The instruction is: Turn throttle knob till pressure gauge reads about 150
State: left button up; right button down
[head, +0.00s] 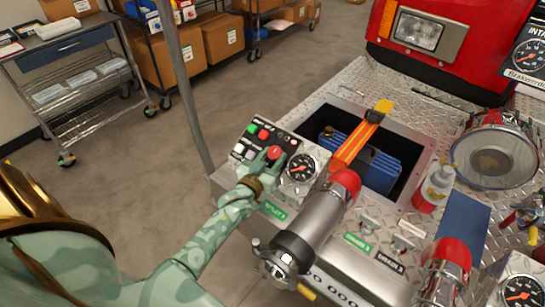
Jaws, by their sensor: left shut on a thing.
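The control panel (250,143) sits at the front left corner of the bumper, with several coloured buttons. The red throttle knob (275,152) is at its right end. My left gripper (267,162) is shut on the knob from the front left, and its fingers hide part of it. The pressure gauge (301,168), with a black dial, is just right of the knob. Its needle is too small to read surely. My right gripper is not in view.
A silver nozzle with a red end (345,183) lies close right of the gauge. A grey pole (186,90) stands left of the panel. An open bin with blue folded hose (362,150) and an orange strap is behind. A red and white bottle (434,188) stands at right.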

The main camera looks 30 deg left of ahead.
pick_arm(q)
jog(key=m+h, duration=0.2)
jog(key=shift+a+m+h, duration=0.2)
jog(key=shift+m+h, duration=0.2)
jog(key=shift+a+m+g+h, duration=0.15)
jog(key=shift+m+g+h, duration=0.15)
jog(key=shift+m+h, duration=1.3)
jog(key=o, duration=1)
jog(key=p+v, duration=0.2)
jog(key=v, duration=1.4)
jog(key=shift+s+a, duration=0.1)
jog(key=shift+a, duration=0.1)
